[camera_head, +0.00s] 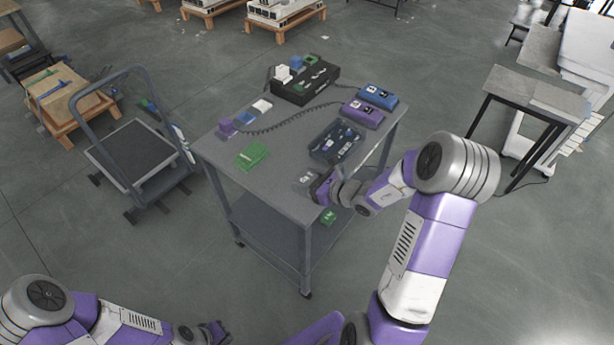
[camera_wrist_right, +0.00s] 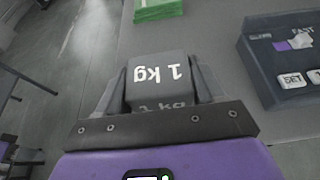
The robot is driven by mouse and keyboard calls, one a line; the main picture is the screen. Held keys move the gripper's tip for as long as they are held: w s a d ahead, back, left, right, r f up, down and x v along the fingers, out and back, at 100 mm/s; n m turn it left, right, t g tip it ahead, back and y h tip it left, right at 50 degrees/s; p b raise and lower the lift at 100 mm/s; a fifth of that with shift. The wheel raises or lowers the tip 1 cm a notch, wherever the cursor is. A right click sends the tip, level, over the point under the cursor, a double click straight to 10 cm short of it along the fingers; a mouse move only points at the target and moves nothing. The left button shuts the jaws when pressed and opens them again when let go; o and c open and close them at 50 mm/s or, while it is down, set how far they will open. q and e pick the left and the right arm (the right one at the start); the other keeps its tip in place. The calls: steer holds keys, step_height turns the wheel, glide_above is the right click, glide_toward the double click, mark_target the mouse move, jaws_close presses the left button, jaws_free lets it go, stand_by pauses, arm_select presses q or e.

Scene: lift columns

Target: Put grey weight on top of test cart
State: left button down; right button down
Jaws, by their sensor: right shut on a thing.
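The grey weight (camera_wrist_right: 160,80), marked "1 kg", is between the fingers of my right gripper (camera_wrist_right: 160,95) in the right wrist view. The right gripper is shut on it. In the head view my right gripper (camera_head: 311,182) is at the near right part of the test cart's grey top (camera_head: 225,152). The weight is small there, and I cannot tell whether its base touches the top. My left gripper (camera_head: 217,333) is low at the bottom of the head view, away from the cart; its fingers are too unclear to read.
A platform trolley (camera_head: 135,150) stands left.

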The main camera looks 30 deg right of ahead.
steer(key=shift+f+b, duration=0.45)
steer(key=shift+f, duration=1.05)
steer(key=shift+f, duration=0.1)
steer(key=shift+c, duration=0.6)
jaws_free()
steer(key=shift+f, duration=0.15)
steer(key=p+v, duration=0.2)
steer(key=v, duration=1)
steer(key=shift+p, duration=0.3)
steer(key=shift+s, duration=0.1)
